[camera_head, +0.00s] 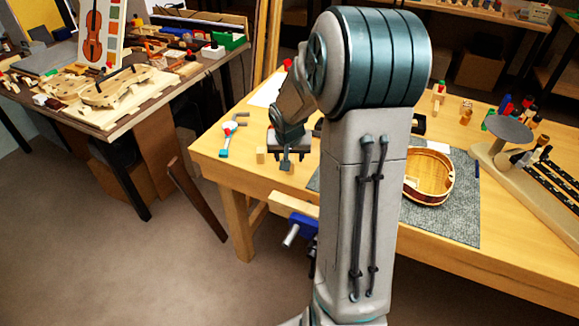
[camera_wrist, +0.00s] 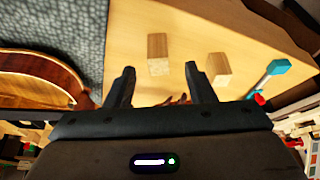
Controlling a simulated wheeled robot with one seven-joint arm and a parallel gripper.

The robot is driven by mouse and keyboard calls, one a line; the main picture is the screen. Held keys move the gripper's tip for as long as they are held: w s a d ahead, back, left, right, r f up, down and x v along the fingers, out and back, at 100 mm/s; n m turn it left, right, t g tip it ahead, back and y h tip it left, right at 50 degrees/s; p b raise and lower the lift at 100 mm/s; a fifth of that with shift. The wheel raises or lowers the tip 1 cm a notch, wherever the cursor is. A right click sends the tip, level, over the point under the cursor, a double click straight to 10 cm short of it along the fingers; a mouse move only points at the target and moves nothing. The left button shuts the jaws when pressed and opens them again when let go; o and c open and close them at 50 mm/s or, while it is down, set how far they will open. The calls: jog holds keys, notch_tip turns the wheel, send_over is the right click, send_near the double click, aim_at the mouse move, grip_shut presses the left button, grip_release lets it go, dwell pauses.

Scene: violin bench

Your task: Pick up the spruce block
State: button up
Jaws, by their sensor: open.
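Two pale wooden blocks stand on the bench in the wrist view; I cannot tell for sure which is the spruce block. One block (camera_wrist: 157,52) appears between the lines of my fingers, beyond the tips. The other block (camera_wrist: 219,68) is just right of the right finger; it seems to be the small block (camera_head: 261,154) left of my gripper in the head view. My gripper (camera_wrist: 160,70) is open with nothing between its fingers. In the head view my gripper (camera_head: 290,160) hangs over the bench's left part, and the first block is mostly or wholly hidden there.
A violin body (camera_head: 430,176) lies on a grey mat (camera_head: 455,218) right of my arm. A red and turquoise tool (camera_head: 226,140) lies left of the blocks. A blue vise (camera_head: 301,226) is on the bench's front edge. Bare wood surrounds the blocks.

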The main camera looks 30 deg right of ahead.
jog(key=shift+x, duration=2.6)
jog(key=shift+s+d, duration=0.1)
jog(key=shift+d, duration=0.05)
jog(key=c, duration=1)
